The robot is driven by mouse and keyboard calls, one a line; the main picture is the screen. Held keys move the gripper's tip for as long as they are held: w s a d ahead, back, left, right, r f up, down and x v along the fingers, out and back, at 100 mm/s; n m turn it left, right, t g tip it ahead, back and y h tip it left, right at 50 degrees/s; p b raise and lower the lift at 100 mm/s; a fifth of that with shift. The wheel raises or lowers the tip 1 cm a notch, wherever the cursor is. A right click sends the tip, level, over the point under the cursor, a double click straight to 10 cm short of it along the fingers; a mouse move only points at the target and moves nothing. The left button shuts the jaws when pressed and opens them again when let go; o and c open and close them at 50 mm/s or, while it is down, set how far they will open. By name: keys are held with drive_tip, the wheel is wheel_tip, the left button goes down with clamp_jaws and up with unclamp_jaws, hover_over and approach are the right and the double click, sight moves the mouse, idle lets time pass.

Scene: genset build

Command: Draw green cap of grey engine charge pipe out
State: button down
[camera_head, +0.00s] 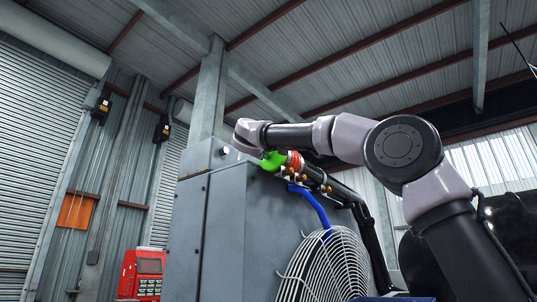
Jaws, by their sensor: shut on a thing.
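My gripper (262,150) comes in from the right above the pipe and is shut on the green cap. The fingers are small and partly hidden behind my wrist and the cap. I cannot tell whether the cap is still seated on the pipe.
The grey cabinet (226,230) stands below the cap. A blue hose (311,203) and a round wire fan guard (330,270) are in front of it. A red machine (142,272) stands at the lower left. There is open air above the cabinet.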

drive_tip(key=shift+s+a, duration=0.7)
drive_tip(key=shift+s, duration=0.2)
drive_tip(key=shift+s+a, duration=0.65)
drive_tip(key=shift+s, duration=0.25)
